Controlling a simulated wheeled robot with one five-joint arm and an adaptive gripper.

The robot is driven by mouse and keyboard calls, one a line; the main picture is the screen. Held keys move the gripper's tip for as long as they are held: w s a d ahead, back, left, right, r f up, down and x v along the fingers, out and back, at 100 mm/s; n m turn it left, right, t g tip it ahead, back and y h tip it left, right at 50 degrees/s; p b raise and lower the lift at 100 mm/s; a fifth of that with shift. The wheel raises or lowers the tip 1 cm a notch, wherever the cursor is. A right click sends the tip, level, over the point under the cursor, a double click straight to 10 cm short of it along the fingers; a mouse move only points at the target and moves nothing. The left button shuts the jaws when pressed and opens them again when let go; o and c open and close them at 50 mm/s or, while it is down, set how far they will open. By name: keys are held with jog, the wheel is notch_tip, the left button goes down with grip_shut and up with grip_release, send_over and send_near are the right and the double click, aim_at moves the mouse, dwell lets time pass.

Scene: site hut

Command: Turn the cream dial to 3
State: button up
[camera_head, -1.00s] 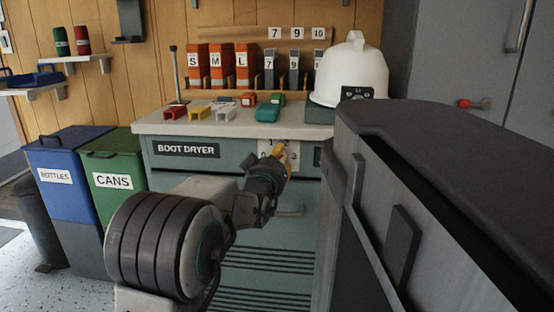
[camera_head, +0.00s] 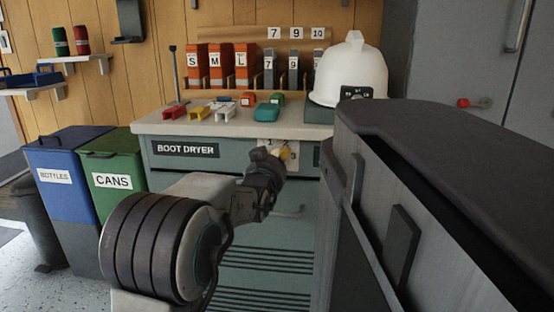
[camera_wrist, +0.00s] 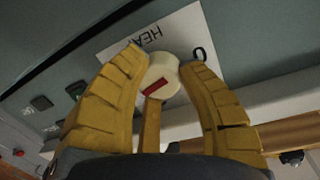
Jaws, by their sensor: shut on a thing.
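The cream dial (camera_wrist: 161,72) shows in the wrist view as a round knob with a red mark on its face. It sits over a white plate (camera_wrist: 183,33) with part of a word starting "HEA" and a "0". The yellow fingers of my gripper (camera_wrist: 162,62) are shut on the dial, one on each side. In the head view my gripper (camera_head: 276,156) is at the white plate (camera_head: 292,155) on the front of the boot dryer (camera_head: 230,170). A "3" shows at the plate's right side. The dial is mostly hidden there.
A white helmet (camera_head: 350,75) and several small coloured pieces, including a teal one (camera_head: 267,113), are on the dryer's top. Blue (camera_head: 65,200) and green (camera_head: 112,210) bins stand at left. A large grey body fills the right foreground. A handle (camera_head: 290,212) is below the plate.

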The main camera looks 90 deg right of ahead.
jog(key=shift+r, duration=0.35)
jog(key=o, duration=0.7)
jog(key=shift+w, duration=0.1)
jog(key=shift+o, duration=1.1)
jog(key=shift+f, duration=0.15)
jog(key=shift+f, duration=0.1)
jog(key=v, duration=1.2)
